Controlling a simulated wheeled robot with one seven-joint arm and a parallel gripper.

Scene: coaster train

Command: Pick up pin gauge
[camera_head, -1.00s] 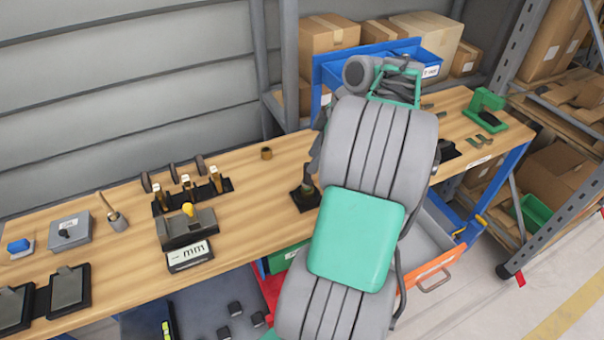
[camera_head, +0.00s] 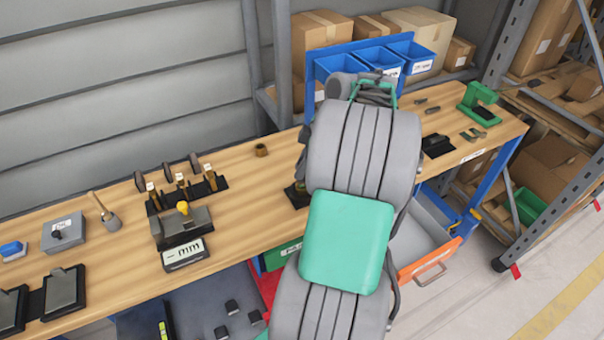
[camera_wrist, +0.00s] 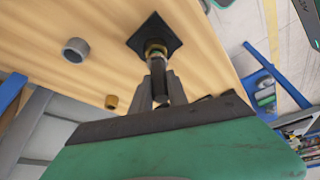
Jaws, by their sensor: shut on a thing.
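In the wrist view my gripper (camera_wrist: 160,98) is shut on a slim dark pin gauge (camera_wrist: 157,70) with a brass collar, held between its two grey fingers. The gauge's far end is at a square black base (camera_wrist: 138,40) on the wooden bench. I cannot tell whether it is still seated in the base or just above it. In the head view the black base (camera_head: 294,198) shows only partly beside my arm. My arm hides the gripper and the held gauge there.
On the bench (camera_head: 245,215), a black rack (camera_head: 165,207) with several brass-and-black pieces and a display block marked mm (camera_head: 184,254) stand left. A small brass ring (camera_head: 261,150) sits behind the base. Blue bins (camera_head: 410,58) stand at the back and a green stand (camera_head: 478,103) at right.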

